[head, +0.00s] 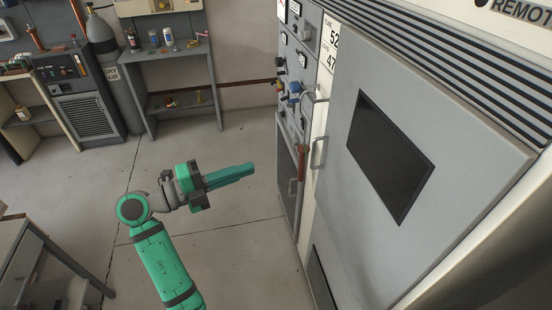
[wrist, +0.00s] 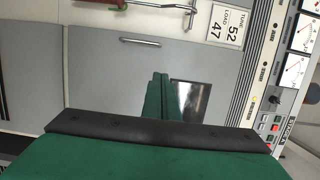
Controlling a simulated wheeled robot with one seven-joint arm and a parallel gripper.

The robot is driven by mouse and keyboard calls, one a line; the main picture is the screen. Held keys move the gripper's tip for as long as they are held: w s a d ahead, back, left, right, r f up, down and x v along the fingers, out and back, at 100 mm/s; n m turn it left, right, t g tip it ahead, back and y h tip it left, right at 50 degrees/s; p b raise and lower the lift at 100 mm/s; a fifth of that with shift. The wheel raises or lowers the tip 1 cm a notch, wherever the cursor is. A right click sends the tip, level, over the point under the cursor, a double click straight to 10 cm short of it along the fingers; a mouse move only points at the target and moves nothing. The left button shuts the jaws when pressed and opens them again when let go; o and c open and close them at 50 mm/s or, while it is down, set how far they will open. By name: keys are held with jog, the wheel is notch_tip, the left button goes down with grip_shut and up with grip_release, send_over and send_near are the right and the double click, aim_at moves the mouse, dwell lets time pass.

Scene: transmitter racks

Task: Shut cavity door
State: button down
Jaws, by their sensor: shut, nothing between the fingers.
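The cavity door (head: 395,230) is a large grey panel with a dark window (head: 390,157), on the cabinet at the right of the head view. Its bar handle (head: 319,152) is on its left edge. In the wrist view the door (wrist: 100,75) appears turned sideways, with the handle (wrist: 140,42) above and the window (wrist: 193,100) behind my fingers. I cannot tell whether the door sits flush in its frame. My gripper (head: 252,169) is shut and empty, left of the door and apart from the handle in the head view. It also shows in the wrist view (wrist: 160,76).
A brown-handled hook (head: 301,165) hangs left of the door handle. A control panel with knobs (head: 294,88) is beyond it. A grey bench (head: 178,52), a gas cylinder (head: 108,75) and a desk at lower left (head: 20,240) stand around open floor.

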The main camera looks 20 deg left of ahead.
jog(key=x, duration=1.3)
jog(key=shift+w+d, duration=0.25)
jog(key=shift+d, duration=0.05)
